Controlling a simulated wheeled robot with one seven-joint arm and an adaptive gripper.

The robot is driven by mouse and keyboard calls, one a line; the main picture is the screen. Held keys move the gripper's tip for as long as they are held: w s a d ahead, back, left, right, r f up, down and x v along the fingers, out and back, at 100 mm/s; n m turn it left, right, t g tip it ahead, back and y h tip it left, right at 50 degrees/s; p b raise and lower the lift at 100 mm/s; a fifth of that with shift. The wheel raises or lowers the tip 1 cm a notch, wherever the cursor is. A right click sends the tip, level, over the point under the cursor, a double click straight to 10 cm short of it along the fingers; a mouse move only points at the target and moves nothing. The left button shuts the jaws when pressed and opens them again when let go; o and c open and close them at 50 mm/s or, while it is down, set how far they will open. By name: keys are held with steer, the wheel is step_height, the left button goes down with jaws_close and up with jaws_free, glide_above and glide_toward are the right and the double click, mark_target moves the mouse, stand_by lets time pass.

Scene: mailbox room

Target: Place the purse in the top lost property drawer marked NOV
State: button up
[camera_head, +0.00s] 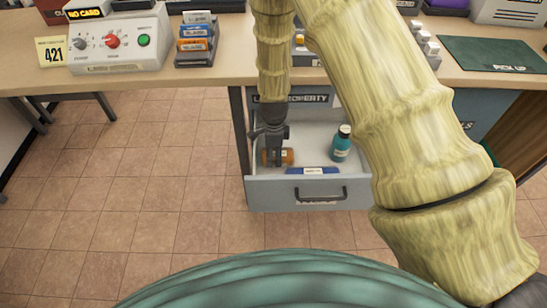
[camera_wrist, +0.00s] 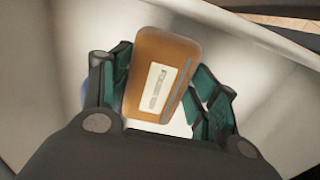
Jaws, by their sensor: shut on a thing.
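The purse (camera_wrist: 163,78) is a small brown-orange item with a pale label and a grey strip. In the head view the purse (camera_head: 287,157) shows low inside the open drawer (camera_head: 262,190), at its left side. My gripper (camera_head: 273,150) reaches down into the drawer. In the wrist view my gripper (camera_wrist: 160,105) has its green-padded fingers on both sides of the purse, shut on it. The drawer is pulled out under the desk and has a black handle and a blue label whose text I cannot read. Whether the purse touches the drawer floor is unclear.
A teal bottle (camera_head: 341,143) stands in the drawer to the right of my gripper. A sign reading "PROPERTY" (camera_head: 305,98) is behind the drawer. The desk (camera_head: 140,77) above carries a control box (camera_head: 112,40), a card rack (camera_head: 195,42) and a green mat (camera_head: 492,53). The tiled floor at left is clear.

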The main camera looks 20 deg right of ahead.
mark_target(274, 153)
steer(key=shift+f, duration=1.4)
steer(key=shift+f, duration=0.15)
steer(key=o, duration=1.1)
step_height(274, 153, up, 12)
steer(key=shift+r, duration=0.15)
